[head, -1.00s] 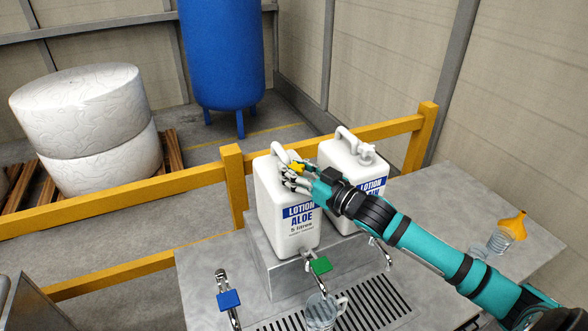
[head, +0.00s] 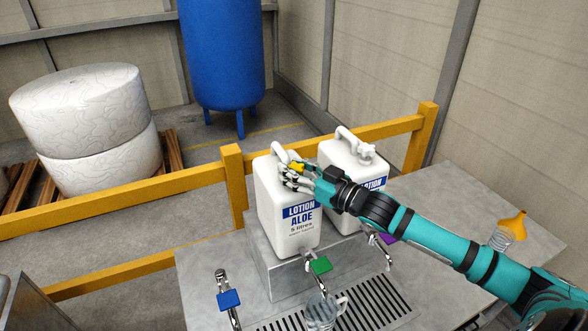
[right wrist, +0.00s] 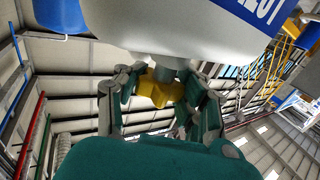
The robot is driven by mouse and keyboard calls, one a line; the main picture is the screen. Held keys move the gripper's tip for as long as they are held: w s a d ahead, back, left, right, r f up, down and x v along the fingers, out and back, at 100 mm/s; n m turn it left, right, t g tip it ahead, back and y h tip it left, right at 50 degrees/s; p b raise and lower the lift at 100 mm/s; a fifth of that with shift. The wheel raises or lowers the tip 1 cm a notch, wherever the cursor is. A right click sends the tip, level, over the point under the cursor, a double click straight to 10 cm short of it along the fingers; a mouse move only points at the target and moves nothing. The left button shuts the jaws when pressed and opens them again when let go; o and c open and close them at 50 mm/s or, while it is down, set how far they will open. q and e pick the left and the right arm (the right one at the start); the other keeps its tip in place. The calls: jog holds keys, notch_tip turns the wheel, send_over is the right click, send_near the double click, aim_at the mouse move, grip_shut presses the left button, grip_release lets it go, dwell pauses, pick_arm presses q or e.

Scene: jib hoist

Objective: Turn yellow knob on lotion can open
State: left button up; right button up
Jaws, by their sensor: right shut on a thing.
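The white lotion can (head: 290,212), labelled "LOTION ALOE", stands upright on a grey metal block. Its yellow knob (head: 297,167) is at the top right of the can, partly covered by fingers. My right gripper (head: 295,178) reaches in from the right and is shut on the knob. In the right wrist view the yellow knob (right wrist: 155,88) sits between the two fingers of the gripper (right wrist: 158,98), below the grey neck of the can. My left gripper is not in view.
A second white can (head: 350,160) stands just behind to the right. Blue (head: 230,300) and green (head: 321,265) taps, a clear jug (head: 322,311) and a drain grate (head: 375,302) are in front. A yellow funnel (head: 516,225) is at the right. A yellow rail (head: 130,195) runs behind.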

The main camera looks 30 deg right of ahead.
jog(key=shift+s+f+n+g+y, duration=0.15)
jog(key=shift+n+g+y, duration=0.35)
jog(key=shift+y, duration=0.25)
jog(key=shift+w+f+n+g+y, duration=0.15)
jog(key=shift+n+g+y, duration=0.25)
jog(key=shift+n+y, duration=0.3)
dwell(2.2)
jog(key=o, duration=0.9)
jog(key=shift+s, duration=0.1)
jog(key=o, duration=0.3)
jog(key=shift+r, duration=0.2)
jog(key=shift+v, duration=6)
jog(key=shift+f, duration=0.1)
